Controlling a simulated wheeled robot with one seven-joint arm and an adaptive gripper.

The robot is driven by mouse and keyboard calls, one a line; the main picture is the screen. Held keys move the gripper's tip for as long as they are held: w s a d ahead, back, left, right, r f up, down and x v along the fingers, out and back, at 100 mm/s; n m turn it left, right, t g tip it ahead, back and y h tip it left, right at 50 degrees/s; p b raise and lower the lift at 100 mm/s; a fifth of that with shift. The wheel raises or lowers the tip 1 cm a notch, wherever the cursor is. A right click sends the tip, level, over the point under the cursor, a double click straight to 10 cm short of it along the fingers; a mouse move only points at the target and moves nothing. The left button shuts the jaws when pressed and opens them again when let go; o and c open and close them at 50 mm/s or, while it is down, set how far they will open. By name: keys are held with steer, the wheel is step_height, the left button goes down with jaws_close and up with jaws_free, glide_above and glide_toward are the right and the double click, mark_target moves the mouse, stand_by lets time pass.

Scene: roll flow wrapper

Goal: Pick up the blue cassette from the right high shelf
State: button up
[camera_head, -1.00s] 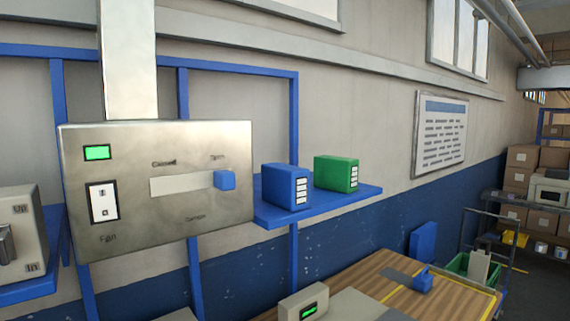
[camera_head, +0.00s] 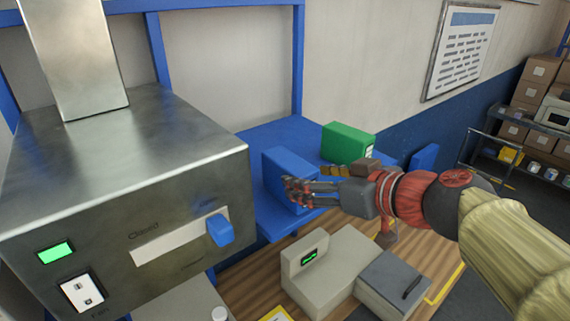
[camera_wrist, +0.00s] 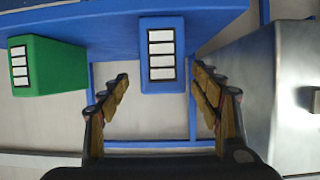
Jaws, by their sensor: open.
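The blue cassette (camera_head: 279,166) stands on the blue shelf (camera_head: 262,137), right of the metal control box. In the wrist view the blue cassette (camera_wrist: 162,52) shows its front with white label strips, just ahead of my gripper (camera_wrist: 165,82) and roughly between its two fingers. My gripper (camera_head: 300,190) is open in front of the cassette and covers part of its front face in the head view. I cannot tell whether the fingers touch it.
A green cassette (camera_head: 346,142) stands on the same shelf to the right; in the wrist view it (camera_wrist: 50,66) is at left. The metal control box (camera_head: 120,170) with a blue slider stands close on the left. Below are a bench and a grey machine (camera_head: 335,265).

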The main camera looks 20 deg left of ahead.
steer(key=p+x, duration=0.2)
steer(key=x, duration=0.5)
steer(key=shift+a, duration=0.35)
steer(key=shift+d, duration=0.1)
steer(key=c, duration=1.5)
